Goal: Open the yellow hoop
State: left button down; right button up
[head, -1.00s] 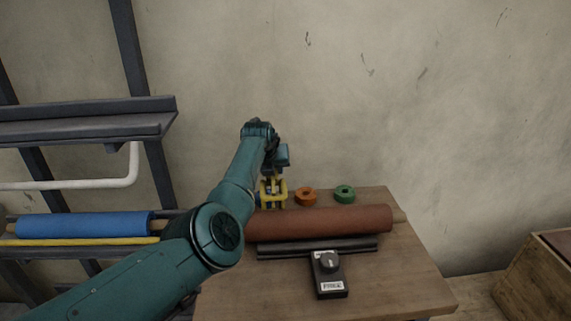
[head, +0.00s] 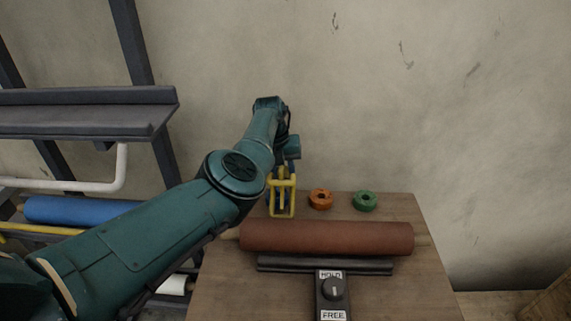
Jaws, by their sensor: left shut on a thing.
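The yellow hoop (head: 291,200) is at the back left of the wooden table, just behind the left part of the brown roll. It looks like a small yellow frame and seems upright. My left gripper (head: 283,184) reaches down from above and is shut on the yellow hoop. The arm and the fingers hide part of the hoop, and whether its ring is open or closed is too small to tell. My right gripper is not in view.
An orange ring (head: 321,199) and a green ring (head: 365,201) lie to the right of the hoop. The brown roll (head: 330,238) lies across the table before a dark bar (head: 325,266) and a HOLD/FREE knob box (head: 333,291). A rack (head: 80,120) stands at left.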

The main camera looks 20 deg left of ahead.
pick_arm(q)
jog(key=shift+d+f, duration=0.1)
jog(key=shift+d, duration=0.05)
jog(key=c, duration=1.1)
grip_release()
notch_tip(320, 180, up, 13)
jog(key=s+a, duration=0.1)
jog(key=shift+s+a+b, duration=0.35)
jog(key=shift+a+b, duration=0.05)
jog(key=shift+c, duration=0.2)
